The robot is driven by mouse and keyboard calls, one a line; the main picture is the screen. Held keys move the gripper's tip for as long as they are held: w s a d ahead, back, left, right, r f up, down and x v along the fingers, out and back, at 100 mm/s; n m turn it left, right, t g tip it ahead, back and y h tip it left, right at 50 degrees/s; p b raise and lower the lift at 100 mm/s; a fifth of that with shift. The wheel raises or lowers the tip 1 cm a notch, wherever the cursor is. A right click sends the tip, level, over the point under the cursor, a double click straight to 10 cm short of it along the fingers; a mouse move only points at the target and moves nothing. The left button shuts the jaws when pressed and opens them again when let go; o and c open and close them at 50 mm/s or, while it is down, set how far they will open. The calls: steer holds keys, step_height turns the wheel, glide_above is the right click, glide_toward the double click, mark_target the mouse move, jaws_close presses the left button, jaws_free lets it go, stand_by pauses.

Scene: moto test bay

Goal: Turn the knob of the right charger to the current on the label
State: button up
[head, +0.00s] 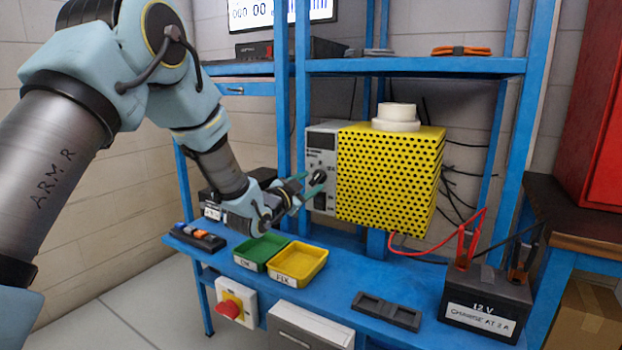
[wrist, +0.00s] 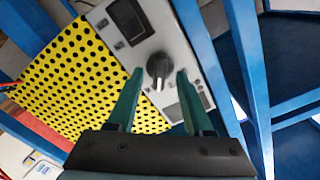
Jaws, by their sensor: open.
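The yellow perforated charger (head: 390,178) stands on the bench with its grey control panel (head: 322,150) facing left. A dark round knob (wrist: 158,68) sits on that panel, and its setting is too small to read. My gripper (head: 309,184) is open at the panel. In the wrist view the knob shows between and just beyond its teal fingertips (wrist: 161,72); I cannot tell whether they touch it. A black battery (head: 486,295) at the front right carries a white label (head: 480,319) reading "12 V, charge at 2 A".
A dark box (head: 212,200) stands behind my gripper. Green (head: 262,250) and yellow (head: 298,264) trays lie below it. A black holder (head: 386,311) lies in front of the charger. Blue shelf posts (head: 302,100) rise close to the panel. A tape roll (head: 396,118) sits on the charger.

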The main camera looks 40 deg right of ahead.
steer(key=shift+w+d, duration=0.2)
steer(key=shift+d, duration=0.4)
jaws_close()
